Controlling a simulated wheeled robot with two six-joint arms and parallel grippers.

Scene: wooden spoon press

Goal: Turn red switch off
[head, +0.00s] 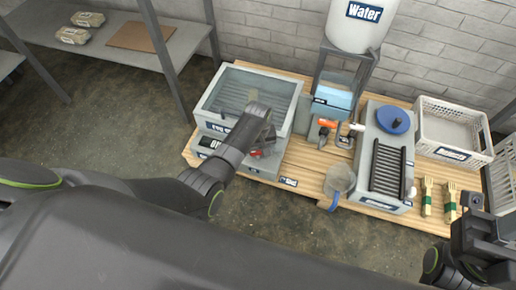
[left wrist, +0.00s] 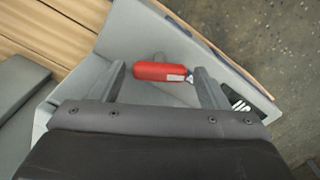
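The red switch (left wrist: 160,71) is a red lever with a small pale label, on the grey front of the press machine (head: 277,103). In the head view only a bit of red (head: 257,154) shows beside my left gripper (head: 266,138). In the left wrist view my left gripper (left wrist: 161,82) is open, one finger on each side of the switch. Gaps show at the fingers; I cannot tell if either touches the lever. My right gripper (head: 471,203) is at the lower right, away from the switch; its finger opening is unclear.
The machine stands on a wooden pallet table (head: 312,174). Shelving (head: 130,52) stands at left.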

